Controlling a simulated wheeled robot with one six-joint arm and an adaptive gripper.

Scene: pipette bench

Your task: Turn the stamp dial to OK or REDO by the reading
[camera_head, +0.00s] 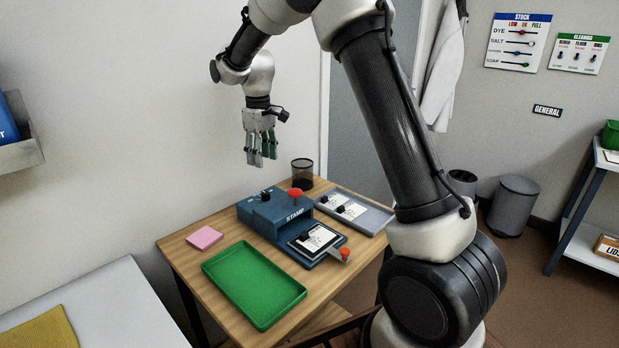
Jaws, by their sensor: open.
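The blue stamp machine (257,217) stands on the wooden desk, with "STAMP" lettered on its front and a red knob (296,193) on top. A small dark dial (265,196) sits on its top face at the back left; its setting is too small to read. A white card in a dark frame (314,238) lies on the machine's front plate; its reading is not legible. A red-tipped lever (345,254) is at the plate's front right. My gripper (262,158) is open and empty, pointing down in the air above and behind the machine.
A green tray (254,283) and a pink note pad (204,238) lie on the desk (180,258). A grey tray (376,219) with white cards is right of the machine. A black mesh cup (302,172) stands at the back. My arm blocks part of the right side.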

